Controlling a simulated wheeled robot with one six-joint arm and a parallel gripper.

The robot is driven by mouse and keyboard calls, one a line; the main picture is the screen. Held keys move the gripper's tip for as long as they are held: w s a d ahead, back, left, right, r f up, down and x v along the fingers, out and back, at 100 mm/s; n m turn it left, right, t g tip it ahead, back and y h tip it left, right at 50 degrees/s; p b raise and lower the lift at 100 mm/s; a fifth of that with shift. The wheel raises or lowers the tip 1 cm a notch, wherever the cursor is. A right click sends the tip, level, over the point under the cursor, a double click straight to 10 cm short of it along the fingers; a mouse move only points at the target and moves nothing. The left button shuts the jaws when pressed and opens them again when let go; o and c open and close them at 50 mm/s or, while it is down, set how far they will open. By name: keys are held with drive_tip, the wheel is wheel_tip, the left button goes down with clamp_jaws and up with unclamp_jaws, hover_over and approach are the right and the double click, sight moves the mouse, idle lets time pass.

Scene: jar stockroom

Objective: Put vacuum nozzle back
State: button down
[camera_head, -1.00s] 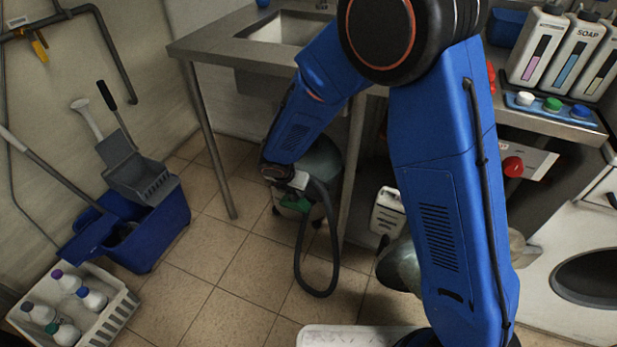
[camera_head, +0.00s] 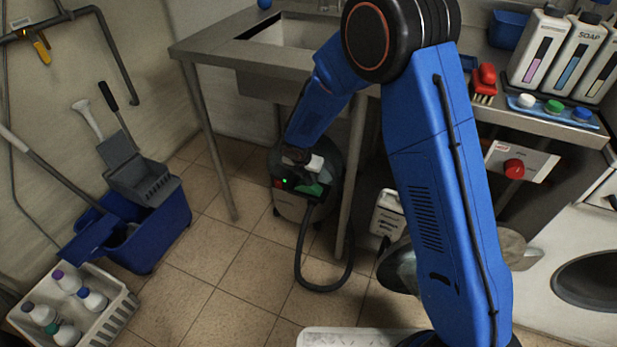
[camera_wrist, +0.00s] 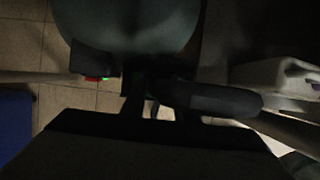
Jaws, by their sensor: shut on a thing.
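The vacuum (camera_head: 290,205), a rounded grey canister, stands on the floor under the sink counter, with a small green light and a red part on its front. Its dark hose (camera_head: 301,262) loops down to the floor and back up. My gripper (camera_head: 303,160) is right at the vacuum's upper front, shut on the nozzle. In the wrist view a dark, thick tube, which looks like the nozzle (camera_wrist: 210,98), reaches right from the jaws, close in front of the vacuum's body (camera_wrist: 130,22). The picture is dark, and I cannot tell whether the nozzle touches its holder.
A counter leg (camera_head: 352,180) stands just right of the vacuum. A blue mop bucket (camera_head: 160,225) and a bottle crate (camera_head: 112,322) are at left. The tiled floor (camera_head: 235,275) between is clear.

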drive_tip(key=shift+f, duration=0.25)
drive_tip(key=shift+f, duration=0.15)
drive_tip(key=c, duration=1.4)
unclamp_jaws()
drive_tip(key=v, duration=1.2)
